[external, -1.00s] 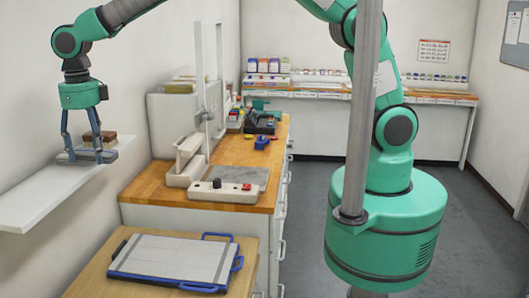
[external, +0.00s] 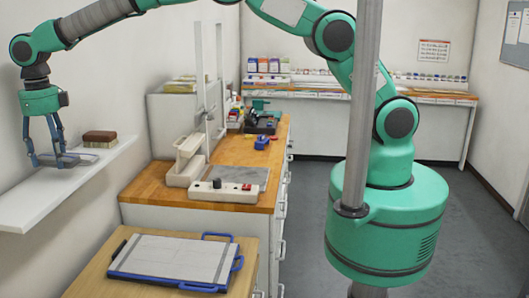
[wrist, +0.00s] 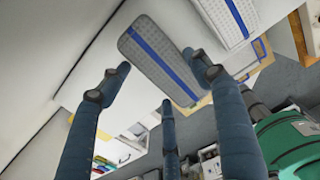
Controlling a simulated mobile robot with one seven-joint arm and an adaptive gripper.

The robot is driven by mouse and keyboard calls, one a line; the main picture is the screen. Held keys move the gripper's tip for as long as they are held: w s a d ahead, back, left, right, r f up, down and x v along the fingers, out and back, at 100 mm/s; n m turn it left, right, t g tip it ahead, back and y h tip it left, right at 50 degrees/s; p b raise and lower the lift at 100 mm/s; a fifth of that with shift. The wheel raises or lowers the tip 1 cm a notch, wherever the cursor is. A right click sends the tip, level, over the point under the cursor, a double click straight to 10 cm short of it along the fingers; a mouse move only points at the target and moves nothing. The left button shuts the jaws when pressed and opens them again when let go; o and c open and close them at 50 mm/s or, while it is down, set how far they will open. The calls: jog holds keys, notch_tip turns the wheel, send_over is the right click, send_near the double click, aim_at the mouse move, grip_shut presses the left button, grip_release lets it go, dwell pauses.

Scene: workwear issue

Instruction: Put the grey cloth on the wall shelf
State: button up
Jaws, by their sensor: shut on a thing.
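The grey cloth (wrist: 160,62), a flat folded piece with a blue stripe, lies between the fingertips of my gripper (wrist: 160,82) in the wrist view. The cloth (external: 84,155) shows only as a thin pale edge at the fingertips, over the shelf. I cannot tell whether it touches the shelf surface.
A brown block (external: 100,138) sits on the shelf just behind the gripper. The near end of the shelf is bare. A blue-edged board (external: 172,258) lies on the low table to the right, and a wooden-topped workbench (external: 235,155) stands beyond it.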

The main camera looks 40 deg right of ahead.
aim_at(48, 158)
jog(key=shift+w+a, duration=0.2)
jog(key=shift+a, duration=0.1)
jog(key=shift+w+a, duration=0.15)
jog(key=shift+a, duration=0.05)
jog(key=shift+f+p, duration=0.45)
jog(key=shift+f, duration=1.35)
jog(key=shift+f, duration=0.1)
jog(key=o, duration=1.2)
jog(key=shift+c, duration=0.2)
notch_tip(48, 158, up, 12)
jog(key=shift+r+b, duration=0.15)
jog(key=shift+b, duration=0.4)
